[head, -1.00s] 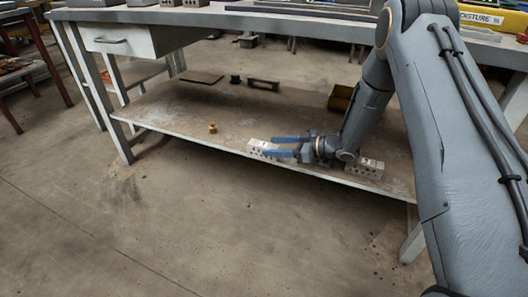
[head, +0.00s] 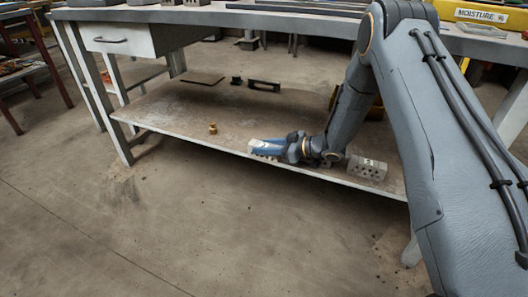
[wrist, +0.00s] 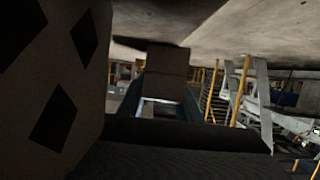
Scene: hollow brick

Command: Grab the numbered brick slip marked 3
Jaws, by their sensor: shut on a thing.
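In the head view a pale hollow brick (head: 253,150) sits at the shelf's front edge, with dark holes along its lower side. My gripper (head: 266,146) reaches it from the right, its blue fingers shut on it and covering much of it. Its number is not readable now, and I cannot tell whether it is off the shelf. A second pale brick (head: 367,168) stands to the right with an unclear dark mark on top. Another pale brick (head: 326,165) is mostly hidden by my arm. In the wrist view a pale block with dark diamond-shaped holes (wrist: 50,90) fills the left side.
The bricks are on a low shelf (head: 170,115) under a workbench. A small brass piece (head: 213,128) stands farther left. A dark slotted bar (head: 264,86) and a flat dark plate (head: 203,80) lie beyond. The floor in front (head: 150,220) is clear.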

